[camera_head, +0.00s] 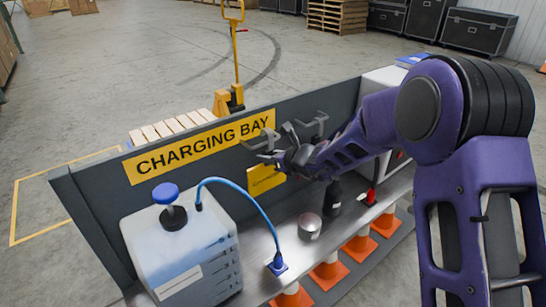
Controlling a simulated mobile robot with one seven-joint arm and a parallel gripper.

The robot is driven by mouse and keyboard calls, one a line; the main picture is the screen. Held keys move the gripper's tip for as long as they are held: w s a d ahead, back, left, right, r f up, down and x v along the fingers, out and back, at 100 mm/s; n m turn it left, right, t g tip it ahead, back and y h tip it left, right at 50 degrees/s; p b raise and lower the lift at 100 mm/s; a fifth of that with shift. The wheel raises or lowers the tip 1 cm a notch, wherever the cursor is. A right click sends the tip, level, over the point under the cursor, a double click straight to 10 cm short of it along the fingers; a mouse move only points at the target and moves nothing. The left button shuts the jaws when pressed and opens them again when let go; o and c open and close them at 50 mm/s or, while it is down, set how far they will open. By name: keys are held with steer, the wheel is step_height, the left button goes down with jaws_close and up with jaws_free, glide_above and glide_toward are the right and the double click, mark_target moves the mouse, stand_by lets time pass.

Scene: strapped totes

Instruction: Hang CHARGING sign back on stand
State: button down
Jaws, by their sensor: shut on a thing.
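A small yellow sign (266,180) with faint dark lettering hangs at my gripper, just below the fingers, in front of the dark back panel. Its lettering is too small to read surely. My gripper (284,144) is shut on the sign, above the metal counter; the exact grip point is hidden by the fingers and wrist. I cannot pick out a stand for the sign with certainty. A large yellow CHARGING BAY board (205,146) is fixed on the back panel, left of and behind my gripper.
On the counter (255,232) stand a white container (180,255) with a blue cap, a blue hose, a grey round can (309,226), a dark bottle (333,197) and a red item (371,196). Orange cones (358,246) line the front. A yellow pallet jack (230,98) stands behind.

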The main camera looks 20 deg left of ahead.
steer(key=shift+w+a+r, duration=0.1)
steer(key=shift+w+a, duration=0.05)
steer(key=shift+a, duration=0.25)
step_height(320, 180, down, 3)
steer(key=b, duration=0.3)
steer(key=c, duration=0.5)
jaws_free()
steer(key=shift+d, duration=0.1)
